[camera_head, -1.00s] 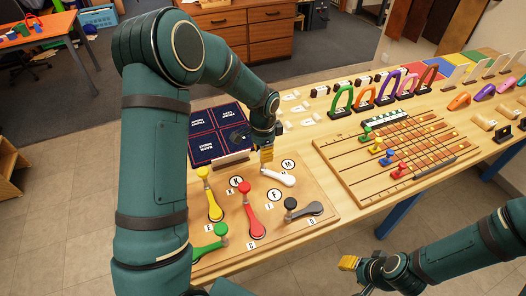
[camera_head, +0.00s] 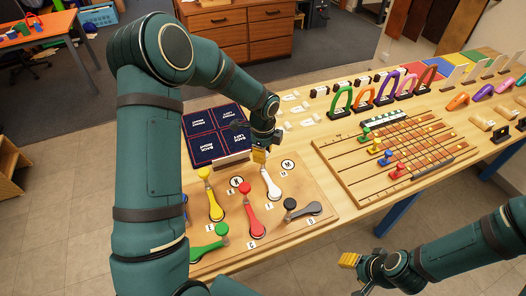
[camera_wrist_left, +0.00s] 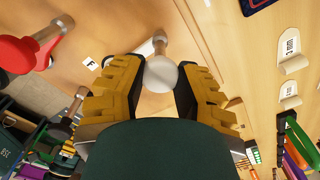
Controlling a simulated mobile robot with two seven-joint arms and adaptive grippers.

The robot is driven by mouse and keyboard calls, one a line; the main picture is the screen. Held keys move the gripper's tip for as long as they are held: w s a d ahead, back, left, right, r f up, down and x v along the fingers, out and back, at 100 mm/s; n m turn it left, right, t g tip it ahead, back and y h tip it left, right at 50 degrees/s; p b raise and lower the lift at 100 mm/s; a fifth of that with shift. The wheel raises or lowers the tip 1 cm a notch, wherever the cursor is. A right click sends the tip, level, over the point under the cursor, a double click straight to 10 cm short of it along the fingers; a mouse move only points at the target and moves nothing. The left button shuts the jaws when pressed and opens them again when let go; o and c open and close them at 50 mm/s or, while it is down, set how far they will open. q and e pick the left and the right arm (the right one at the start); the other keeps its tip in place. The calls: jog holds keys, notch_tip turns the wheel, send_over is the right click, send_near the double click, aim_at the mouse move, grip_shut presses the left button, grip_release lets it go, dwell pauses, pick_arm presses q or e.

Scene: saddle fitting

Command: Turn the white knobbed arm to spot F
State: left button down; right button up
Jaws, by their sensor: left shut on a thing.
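The white knobbed arm (camera_head: 272,184) lies on the wooden board (camera_head: 310,185), its wide end over the place where the ringed F showed earlier. A small F tag (camera_head: 268,206) shows just below that end. My left gripper (camera_head: 260,155) is shut on the arm's knob end, which it hides in the head view. In the left wrist view the round white knob (camera_wrist_left: 161,72) sits between the two yellow-tipped fingers of the left gripper (camera_wrist_left: 160,85), with the F tag (camera_wrist_left: 90,63) to the left. My right gripper (camera_head: 350,260) is away at lower right; its opening is unclear.
Red (camera_head: 252,215), yellow (camera_head: 214,205), green (camera_head: 208,245) and grey (camera_head: 311,209) arms stand close by on the board. Ringed K (camera_head: 236,182) and M (camera_head: 288,164) spots are uncovered. A dark blue panel (camera_head: 205,150) is behind, a bead board (camera_head: 345,180) to the right.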

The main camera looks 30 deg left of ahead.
pick_arm(q)
jog(key=shift+s+f, duration=0.15)
dwell(0.3)
jog(key=c, duration=0.6)
grip_release()
jog(key=shift+o, duration=0.2)
jog(key=shift+r, duration=0.2)
jog(key=shift+r, duration=0.25)
notch_tip(320, 180, up, 11)
jog(key=shift+r, duration=0.15)
